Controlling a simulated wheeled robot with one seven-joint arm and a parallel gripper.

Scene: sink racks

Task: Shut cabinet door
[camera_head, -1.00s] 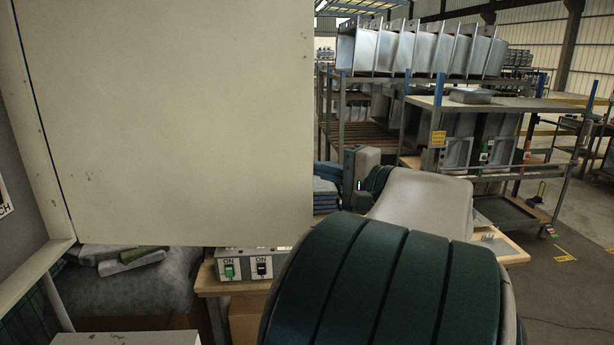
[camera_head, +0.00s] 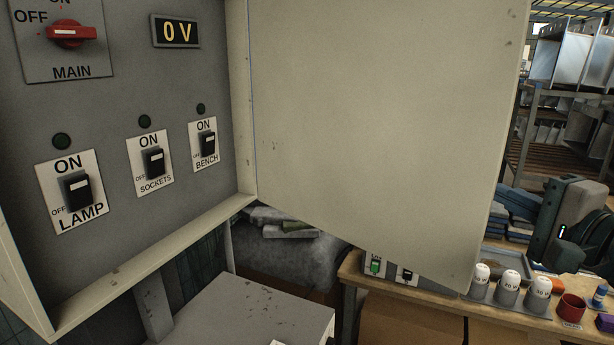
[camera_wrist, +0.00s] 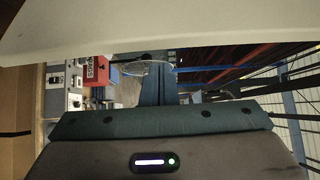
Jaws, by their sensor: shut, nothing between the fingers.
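The cabinet door (camera_head: 385,130) is a plain cream panel, standing wide open from its hinge on the right side of the grey cabinet (camera_head: 110,110). Inside the cabinet show a red main switch (camera_head: 72,34) and several small switches. My gripper (camera_wrist: 156,62) points away from the wrist camera with its dark fingers together and empty. In the head view my wrist shows right of the door's free edge; the fingertips cannot be made out there. A pale surface crosses the top of the wrist view; I cannot tell whether it is the door.
A wooden bench (camera_head: 350,270) stands below and behind the door, with a switch box, white-topped weights (camera_head: 510,280) and a red mug (camera_head: 571,308). A grey box top (camera_head: 255,312) lies below the cabinet. Metal racks (camera_head: 550,130) stand at the far right.

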